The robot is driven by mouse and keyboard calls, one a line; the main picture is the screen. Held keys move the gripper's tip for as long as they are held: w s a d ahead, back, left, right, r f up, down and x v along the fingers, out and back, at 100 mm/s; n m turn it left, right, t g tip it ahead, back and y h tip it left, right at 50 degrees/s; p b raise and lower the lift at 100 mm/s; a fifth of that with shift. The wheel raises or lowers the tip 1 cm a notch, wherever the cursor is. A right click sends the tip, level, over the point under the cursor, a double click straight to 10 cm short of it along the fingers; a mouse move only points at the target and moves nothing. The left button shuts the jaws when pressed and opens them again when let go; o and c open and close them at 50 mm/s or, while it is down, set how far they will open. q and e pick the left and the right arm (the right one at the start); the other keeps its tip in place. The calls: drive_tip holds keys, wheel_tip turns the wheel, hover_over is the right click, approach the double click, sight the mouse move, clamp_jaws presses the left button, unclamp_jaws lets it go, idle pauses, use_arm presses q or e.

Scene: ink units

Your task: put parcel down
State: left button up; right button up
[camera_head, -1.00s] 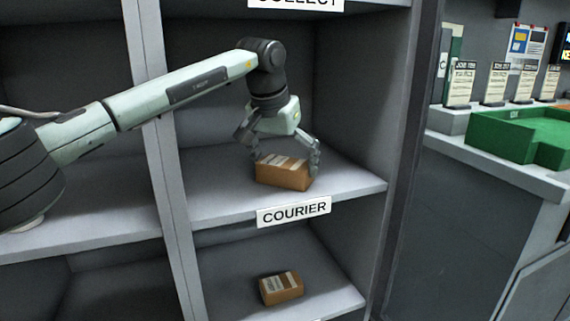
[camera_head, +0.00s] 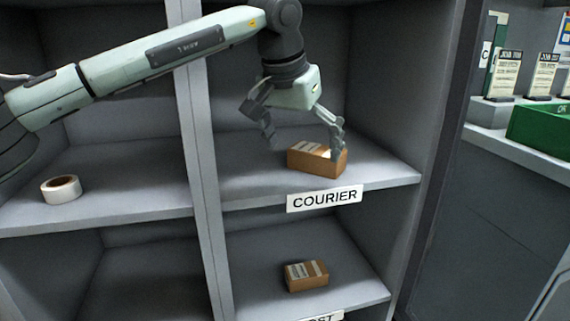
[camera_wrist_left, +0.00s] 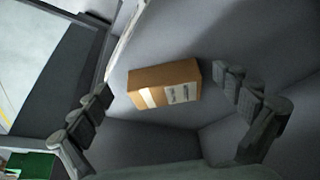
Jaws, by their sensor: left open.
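A brown parcel (camera_head: 316,159) with a pale label and strip rests on the shelf above the COURIER sign (camera_head: 324,199). My left gripper (camera_head: 302,146) is open just above it. One finger hangs in front of the parcel's right end, and the other is off to its upper left. In the left wrist view the parcel (camera_wrist_left: 165,84) lies between the spread fingers (camera_wrist_left: 165,112), with a gap on each side. My right gripper is in neither view.
A second brown parcel (camera_head: 306,275) lies on the shelf below. A roll of tape (camera_head: 61,189) sits in the left compartment, beyond an upright divider (camera_head: 199,150). A green tray (camera_head: 545,128) stands on the counter at right.

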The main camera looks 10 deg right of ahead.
use_arm(q)
drive_tip(key=s+a, duration=0.4)
drive_tip(key=s, duration=0.1)
drive_tip(key=shift+a+b, duration=0.25)
drive_tip(key=shift+b, duration=0.1)
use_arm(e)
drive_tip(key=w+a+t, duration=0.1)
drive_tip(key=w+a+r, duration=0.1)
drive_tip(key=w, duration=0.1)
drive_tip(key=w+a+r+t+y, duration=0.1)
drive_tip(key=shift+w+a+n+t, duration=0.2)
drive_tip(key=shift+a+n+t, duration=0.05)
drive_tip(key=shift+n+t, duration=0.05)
